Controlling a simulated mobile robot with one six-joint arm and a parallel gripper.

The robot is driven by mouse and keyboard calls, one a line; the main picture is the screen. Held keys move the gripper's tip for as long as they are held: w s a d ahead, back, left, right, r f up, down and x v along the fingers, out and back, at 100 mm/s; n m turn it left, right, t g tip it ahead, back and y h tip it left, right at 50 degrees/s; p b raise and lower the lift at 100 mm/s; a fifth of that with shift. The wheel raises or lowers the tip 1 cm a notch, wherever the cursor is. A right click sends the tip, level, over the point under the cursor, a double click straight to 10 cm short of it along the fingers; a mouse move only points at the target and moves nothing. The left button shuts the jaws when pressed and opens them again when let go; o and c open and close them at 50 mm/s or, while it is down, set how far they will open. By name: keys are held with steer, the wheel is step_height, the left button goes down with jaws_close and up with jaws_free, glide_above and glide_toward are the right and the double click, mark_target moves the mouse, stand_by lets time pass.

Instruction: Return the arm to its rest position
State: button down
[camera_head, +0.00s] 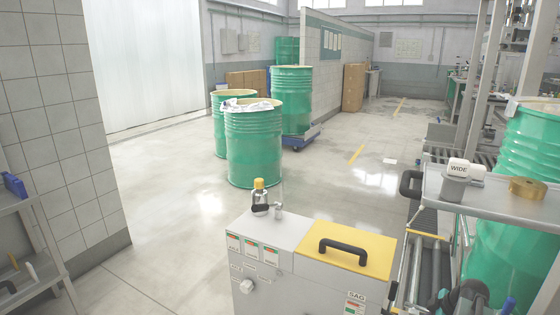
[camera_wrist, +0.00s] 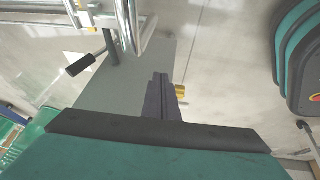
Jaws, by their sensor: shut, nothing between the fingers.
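My gripper (camera_wrist: 162,78) shows in the wrist view as two dark fingers lying together, shut with nothing between them. The fingers are over a flat grey plate (camera_wrist: 125,90). A small yellow piece (camera_wrist: 181,90) shows just right of the fingers; I cannot tell how far below them it is. In the head view, dark and teal parts at the bottom right edge look like my own arm, and the fingers cannot be made out there.
A grey shelf (camera_head: 490,196) at the right holds a cup marked WIDE (camera_head: 456,177) and a brass-coloured ring (camera_head: 527,188). A green drum (camera_head: 530,150) stands behind it. A grey cabinet with a yellow lid (camera_head: 345,243) is in front. Open floor (camera_head: 330,180) lies beyond.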

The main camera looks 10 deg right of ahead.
steer(key=s+a+f+m+g+p, duration=0.1)
steer(key=a+f+m+g+p, duration=0.15)
steer(key=a, duration=0.65)
steer(key=s+a+f+m+g+p, duration=0.15)
steer(key=a+p, duration=0.25)
steer(key=a, duration=0.4)
steer(key=s+a+f+m+g+p, duration=0.1)
steer(key=a+f+p, duration=0.25)
steer(key=a, duration=0.55)
steer(key=s+a+m+g+h+p, duration=0.2)
steer(key=s+a+m+g+p, duration=0.2)
steer(key=s+a+p, duration=0.5)
steer(key=s+a, duration=0.5)
steer(key=s, duration=0.4)
steer(key=shift+a+f+g+h+p, duration=0.2)
steer(key=shift+a+g+h+p, duration=0.1)
steer(key=shift+h+p, duration=0.1)
steer(key=shift+s, duration=0.1)
